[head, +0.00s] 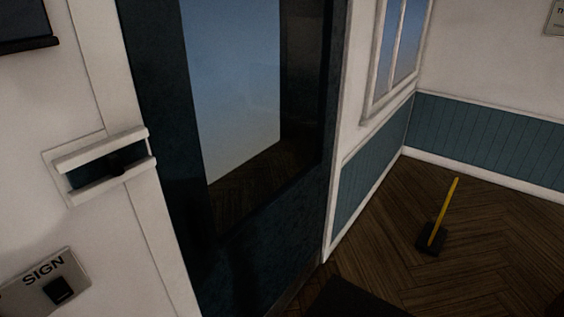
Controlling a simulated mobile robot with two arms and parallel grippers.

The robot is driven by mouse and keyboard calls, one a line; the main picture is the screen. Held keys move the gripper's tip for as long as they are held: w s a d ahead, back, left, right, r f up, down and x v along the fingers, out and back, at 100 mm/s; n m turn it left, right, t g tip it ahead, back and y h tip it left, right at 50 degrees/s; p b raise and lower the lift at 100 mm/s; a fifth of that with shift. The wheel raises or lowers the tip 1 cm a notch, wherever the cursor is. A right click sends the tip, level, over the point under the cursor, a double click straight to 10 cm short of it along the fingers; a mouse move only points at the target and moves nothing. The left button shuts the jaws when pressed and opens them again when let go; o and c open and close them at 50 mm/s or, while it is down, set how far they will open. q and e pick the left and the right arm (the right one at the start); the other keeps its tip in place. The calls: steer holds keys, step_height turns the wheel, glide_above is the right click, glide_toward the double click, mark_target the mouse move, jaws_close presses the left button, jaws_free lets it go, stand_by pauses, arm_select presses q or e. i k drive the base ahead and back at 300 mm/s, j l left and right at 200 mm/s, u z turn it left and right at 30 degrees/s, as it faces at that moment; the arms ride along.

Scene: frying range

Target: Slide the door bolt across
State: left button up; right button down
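The door bolt appears to be the white fitting on the white wall or frame at the left of the head view, with two white rails (104,148) and a dark strip between them. A small dark knob (118,162) sits in the strip, right of its middle. The fitting's right end reaches the edge of the dark teal door (168,130), which has a tall glass pane (232,85). Whether the bolt is engaged cannot be told. Neither of my grippers is in view.
A sign panel (45,285) with a black switch is below the bolt. A yellow-handled tool (444,210) with a black base stands on the wooden floor (480,250) at right. A dark flat shape (350,300) is at the bottom edge. A window (400,45) is beyond the door.

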mark_target(114, 163)
steer(key=k, duration=0.3)
steer(key=k+u, duration=0.1)
steer(key=u, duration=2.1)
steer(key=k, duration=0.05)
